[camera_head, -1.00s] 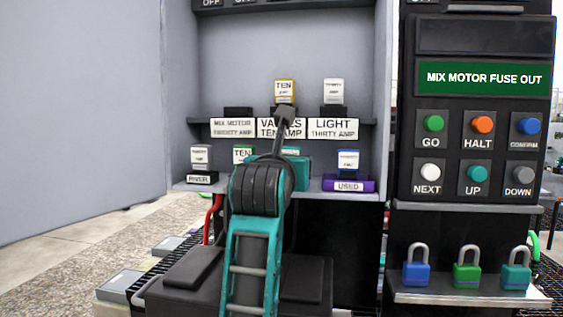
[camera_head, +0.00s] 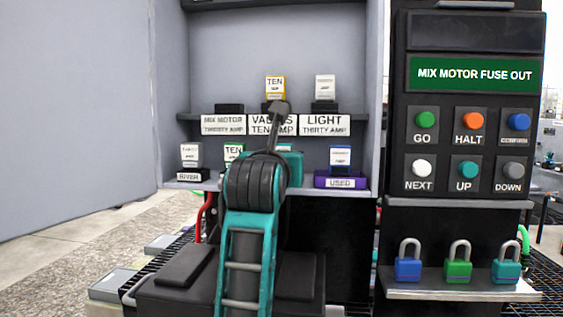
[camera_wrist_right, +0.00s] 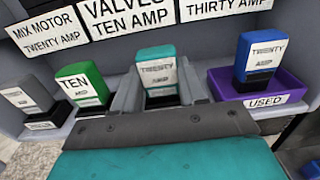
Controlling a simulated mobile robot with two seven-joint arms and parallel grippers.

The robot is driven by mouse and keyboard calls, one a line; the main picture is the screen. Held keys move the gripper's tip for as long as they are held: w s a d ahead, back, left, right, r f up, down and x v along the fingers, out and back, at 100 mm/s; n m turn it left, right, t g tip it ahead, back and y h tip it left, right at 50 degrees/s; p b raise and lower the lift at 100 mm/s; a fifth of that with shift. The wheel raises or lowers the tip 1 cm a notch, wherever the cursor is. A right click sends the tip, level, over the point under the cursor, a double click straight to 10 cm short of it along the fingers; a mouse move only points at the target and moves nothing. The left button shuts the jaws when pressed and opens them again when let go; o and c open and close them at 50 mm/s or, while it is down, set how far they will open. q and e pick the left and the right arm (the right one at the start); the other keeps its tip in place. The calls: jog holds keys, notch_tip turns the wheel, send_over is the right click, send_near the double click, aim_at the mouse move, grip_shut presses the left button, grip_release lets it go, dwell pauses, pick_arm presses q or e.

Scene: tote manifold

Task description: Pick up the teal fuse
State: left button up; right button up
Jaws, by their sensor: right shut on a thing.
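The teal fuse (camera_wrist_right: 156,55) stands upright on the lower shelf, with a white label reading TWENTY AMP on its front. In the right wrist view my right gripper (camera_wrist_right: 161,92) has a grey finger on each side of it and is shut on it. The lower part of the fuse is hidden by the gripper. My left gripper is not in view.
A green TEN fuse (camera_wrist_right: 82,83) stands close to the left. A blue fuse (camera_wrist_right: 260,55) sits in the purple USED tray (camera_wrist_right: 288,86) to the right. A grey fuse (camera_head: 190,154) is at the RIVER label. The MIX MOTOR holder (camera_head: 229,108) above is empty.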

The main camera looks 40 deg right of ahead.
jog(key=shift+r, duration=0.5)
notch_tip(320, 180, up, 19)
jog(key=p, duration=0.2)
dwell(0.4)
notch_tip(320, 180, up, 2)
jog(key=shift+p, duration=0.75)
